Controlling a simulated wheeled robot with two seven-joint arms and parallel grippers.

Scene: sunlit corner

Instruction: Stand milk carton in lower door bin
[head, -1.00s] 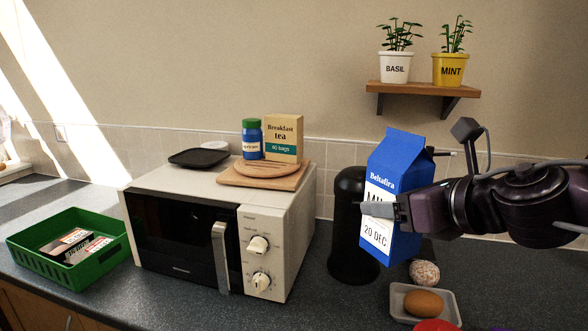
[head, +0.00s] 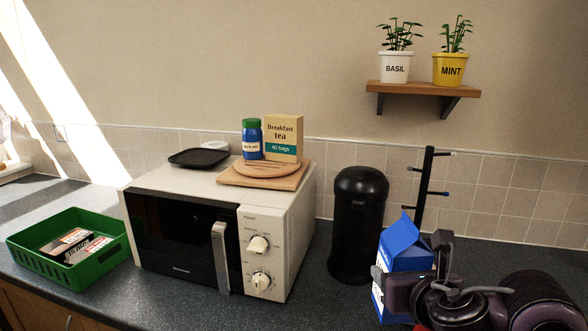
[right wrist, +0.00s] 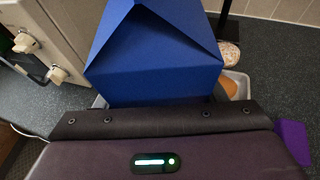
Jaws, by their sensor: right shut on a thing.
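The blue milk carton (head: 404,250) with a gabled top is at the lower right of the head view. My right gripper (head: 388,288) is shut on it, and my arm hides much of its lower part. In the right wrist view the blue gable top of the carton (right wrist: 150,60) fills the upper middle, just beyond the gripper body. Whether its base touches the counter cannot be seen. My left gripper is in neither view. No door bin shows.
A black canister (head: 357,225) stands left of the carton, beside the microwave (head: 285,235). A black peg stand (head: 427,185) is behind it. In the right wrist view a speckled ball (right wrist: 229,54) and a pale tray with an egg (right wrist: 230,88) lie close by. A green crate (head: 70,245) is far left.

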